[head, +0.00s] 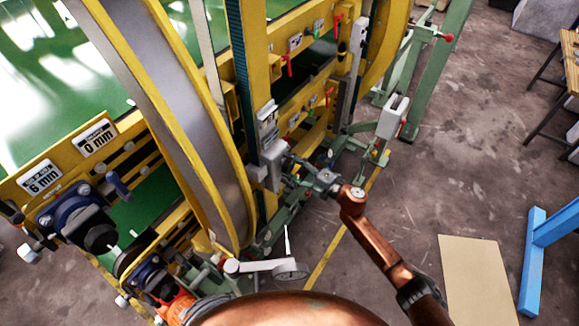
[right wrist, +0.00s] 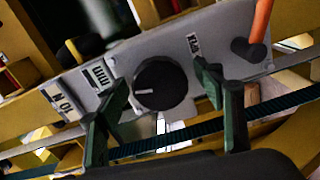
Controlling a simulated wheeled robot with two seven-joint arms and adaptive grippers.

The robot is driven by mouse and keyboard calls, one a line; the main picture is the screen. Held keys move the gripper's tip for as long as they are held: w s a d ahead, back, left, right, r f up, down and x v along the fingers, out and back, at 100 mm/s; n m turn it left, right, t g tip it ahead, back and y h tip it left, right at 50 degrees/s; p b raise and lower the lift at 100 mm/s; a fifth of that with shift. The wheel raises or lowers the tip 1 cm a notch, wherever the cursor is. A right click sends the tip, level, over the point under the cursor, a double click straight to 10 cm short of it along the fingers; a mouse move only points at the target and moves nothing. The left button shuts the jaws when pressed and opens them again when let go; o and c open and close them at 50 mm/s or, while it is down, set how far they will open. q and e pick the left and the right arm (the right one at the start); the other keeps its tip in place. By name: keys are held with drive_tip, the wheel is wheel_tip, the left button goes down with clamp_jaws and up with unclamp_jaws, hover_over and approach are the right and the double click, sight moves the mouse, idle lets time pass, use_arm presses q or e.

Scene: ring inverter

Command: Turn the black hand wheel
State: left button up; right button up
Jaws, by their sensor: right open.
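The black hand wheel (right wrist: 160,88), a round knob with a white pointer line, sits on a grey panel (right wrist: 207,58) in the right wrist view. My right gripper (right wrist: 161,84) is open, with one dark green finger on each side of the wheel. Gaps show between the fingers and the wheel, and I see no contact. In the head view my right gripper (head: 302,169) reaches toward a grey box (head: 273,164) on the yellow frame. The wheel cannot be made out there. My left gripper does not show.
An orange lever (right wrist: 262,20) and labels flank the wheel on the panel. A dark toothed belt (right wrist: 200,128) crosses below it. The yellow machine frame (head: 213,165) stands left of my right arm. Open floor (head: 470,150) lies to the right, with a tan board (head: 478,280).

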drive_tip(key=v, duration=1.2)
idle(0.4)
